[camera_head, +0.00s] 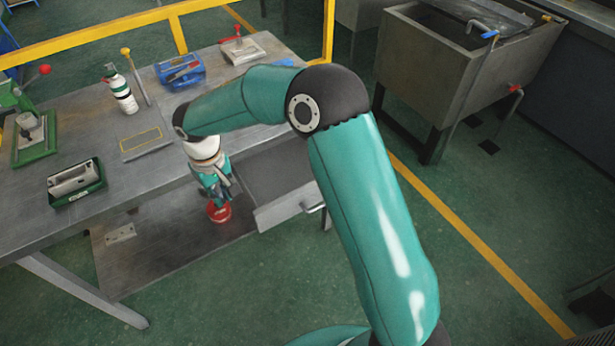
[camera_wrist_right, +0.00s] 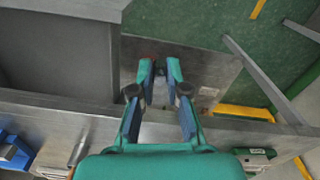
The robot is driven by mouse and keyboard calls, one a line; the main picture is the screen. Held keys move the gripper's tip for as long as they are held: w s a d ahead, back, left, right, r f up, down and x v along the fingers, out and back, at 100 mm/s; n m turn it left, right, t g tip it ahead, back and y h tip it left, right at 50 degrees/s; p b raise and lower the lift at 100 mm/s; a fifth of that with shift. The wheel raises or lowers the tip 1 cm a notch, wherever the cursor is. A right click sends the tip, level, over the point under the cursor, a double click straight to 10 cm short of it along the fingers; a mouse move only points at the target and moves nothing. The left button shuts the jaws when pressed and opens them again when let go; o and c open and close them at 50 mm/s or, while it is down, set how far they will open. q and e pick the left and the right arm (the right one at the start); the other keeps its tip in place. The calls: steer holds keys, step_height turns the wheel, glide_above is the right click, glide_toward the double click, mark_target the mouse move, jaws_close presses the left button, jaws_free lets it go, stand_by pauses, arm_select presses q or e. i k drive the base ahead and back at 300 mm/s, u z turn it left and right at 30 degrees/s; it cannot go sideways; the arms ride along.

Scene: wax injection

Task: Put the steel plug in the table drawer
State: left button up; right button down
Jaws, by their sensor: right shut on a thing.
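My right gripper (camera_head: 221,191) hangs just past the table's front edge, to the left of the open drawer (camera_head: 284,212). In the wrist view its two fingers (camera_wrist_right: 160,72) are close together, with a narrow gap. A small grey thing, seemingly the steel plug (camera_wrist_right: 160,91), shows between them. It is mostly hidden by the fingers, and I cannot make out its shape. In the wrist view the drawer (camera_wrist_right: 62,58) is at the upper left, beside the fingers and apart from them. Its visible floor looks empty. My left gripper is in neither view.
A red round thing (camera_head: 219,212) shows below my gripper, by the lower shelf (camera_head: 150,262). The table (camera_head: 85,140) carries a green tray (camera_head: 77,183), a white bottle (camera_head: 121,92), a blue box (camera_head: 180,70) and a red-handled clamp (camera_head: 239,48). A sink stands at right.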

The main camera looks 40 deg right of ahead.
mark_target(288, 178)
steer(key=z, duration=0.75)
steer(key=i, duration=1)
steer(key=u, duration=0.15)
